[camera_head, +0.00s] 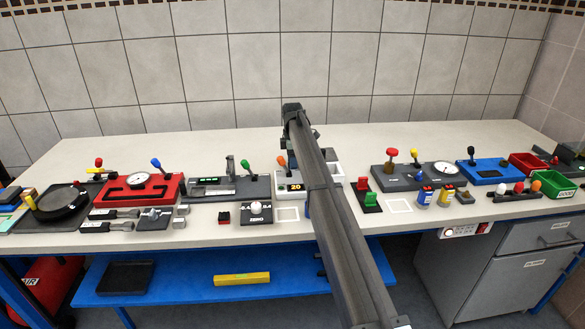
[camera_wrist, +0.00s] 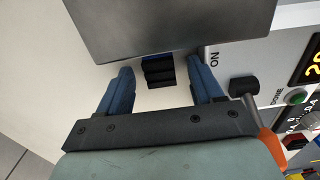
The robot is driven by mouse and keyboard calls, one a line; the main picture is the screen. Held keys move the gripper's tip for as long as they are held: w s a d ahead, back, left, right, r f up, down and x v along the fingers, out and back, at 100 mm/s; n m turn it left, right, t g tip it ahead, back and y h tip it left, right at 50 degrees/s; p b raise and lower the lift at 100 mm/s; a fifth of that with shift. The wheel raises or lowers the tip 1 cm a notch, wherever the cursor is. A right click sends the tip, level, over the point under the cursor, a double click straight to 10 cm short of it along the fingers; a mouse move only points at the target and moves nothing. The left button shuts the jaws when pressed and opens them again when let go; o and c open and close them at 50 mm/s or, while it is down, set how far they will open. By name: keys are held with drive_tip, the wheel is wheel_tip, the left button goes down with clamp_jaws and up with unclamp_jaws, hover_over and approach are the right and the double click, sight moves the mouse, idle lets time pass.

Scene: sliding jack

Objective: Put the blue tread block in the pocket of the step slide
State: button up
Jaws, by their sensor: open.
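In the wrist view my gripper (camera_wrist: 160,77) is open, with its two blue fingers apart. A small dark, ridged block (camera_wrist: 158,71) shows between and just beyond the fingertips. It looks nearly black with a bluish tint, so I cannot be sure it is the blue tread block. A smooth grey plate (camera_wrist: 170,28) covers the area above it and hides part of it. I cannot tell whether the fingers touch the block. In the head view my arm hides the gripper and most of this spot. I cannot identify the step slide or its pocket with certainty.
A white box with a yellow number display (camera_head: 296,187) stands beside my arm. It shows at right in the wrist view (camera_wrist: 270,65), close to the right finger. A grey device (camera_head: 212,187) and a red one (camera_head: 139,187) stand left. A blue device (camera_head: 490,171) stands right.

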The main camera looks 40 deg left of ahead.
drive_tip(key=c, duration=1.2)
drive_tip(key=shift+r, duration=0.15)
